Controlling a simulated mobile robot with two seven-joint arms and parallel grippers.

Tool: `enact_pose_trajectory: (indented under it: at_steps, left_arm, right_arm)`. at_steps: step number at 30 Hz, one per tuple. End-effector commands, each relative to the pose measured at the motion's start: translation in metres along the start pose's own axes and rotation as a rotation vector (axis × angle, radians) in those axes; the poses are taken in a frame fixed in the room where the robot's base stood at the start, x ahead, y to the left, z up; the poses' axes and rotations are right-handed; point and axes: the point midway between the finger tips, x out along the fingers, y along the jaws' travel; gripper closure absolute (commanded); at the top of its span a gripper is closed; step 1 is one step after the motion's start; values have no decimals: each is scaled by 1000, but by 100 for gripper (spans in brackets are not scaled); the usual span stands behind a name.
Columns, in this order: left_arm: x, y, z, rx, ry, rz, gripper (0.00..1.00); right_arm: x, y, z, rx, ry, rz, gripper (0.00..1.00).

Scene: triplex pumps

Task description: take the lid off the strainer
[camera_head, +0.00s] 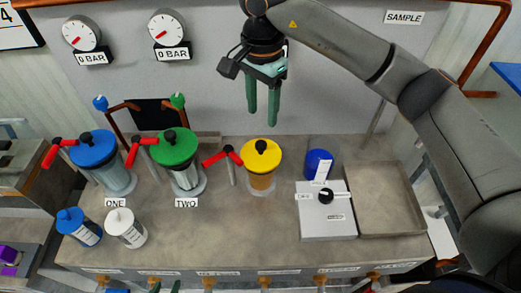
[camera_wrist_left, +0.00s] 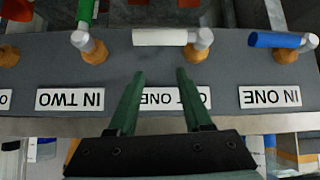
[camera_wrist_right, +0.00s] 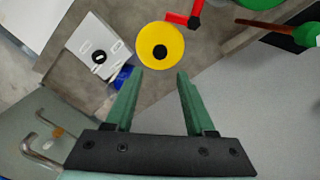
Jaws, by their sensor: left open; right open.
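A round yellow lid (camera_head: 266,163) with a black knob sits on a clear vessel (camera_head: 262,183) of amber content, which looks to be the strainer. The lid also shows in the right wrist view (camera_wrist_right: 172,37), just beyond the fingertips. My right gripper (camera_head: 262,115) is open and empty, pointing down above and behind the lid, apart from it. Its fingers also show in the right wrist view (camera_wrist_right: 160,76). My left gripper (camera_wrist_left: 152,75) is open and empty by the bench's front label strip. In the head view only its green tips (camera_head: 165,286) show at the bottom edge.
A blue-lidded vessel (camera_head: 93,148) and a green-lidded vessel (camera_head: 174,148) stand left of the yellow lid. A red-handled valve (camera_head: 228,152) is close at its left. A blue container (camera_head: 313,158), a white box (camera_head: 325,223) and an empty tray (camera_head: 390,205) stand right. Two bottles stand front left.

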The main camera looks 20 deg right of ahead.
Motion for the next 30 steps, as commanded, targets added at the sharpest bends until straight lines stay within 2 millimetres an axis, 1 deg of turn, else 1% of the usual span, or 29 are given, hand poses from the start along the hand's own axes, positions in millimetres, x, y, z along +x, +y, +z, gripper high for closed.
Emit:
enact_pose_trajectory:
  at_steps: [1,3,6,14,18,21,25,30]
  left_arm:
    - [-2,0,-2,0,0,0,50]
    - [-3,0,-3,0,0,0,50]
    - [-5,0,-5,0,0,0,50]
    - [-8,0,-9,0,-1,-1,50]
    - [-14,1,-15,0,-1,-1,50]
    - [-15,1,-16,0,-1,-1,50]
    - [-16,1,-16,0,-1,0,50]
    - [-15,1,-16,0,-1,0,50]
  right_arm:
    - [11,1,0,0,-2,5,46]
    - [24,1,1,0,-2,5,46]
    - [38,1,1,0,-2,3,46]
    - [59,1,2,-1,-4,4,46]
    - [78,2,5,0,-5,4,46]
    - [93,1,5,0,-4,3,46]
    - [101,1,4,-1,-3,0,46]
    - [102,0,4,-1,-2,-1,46]
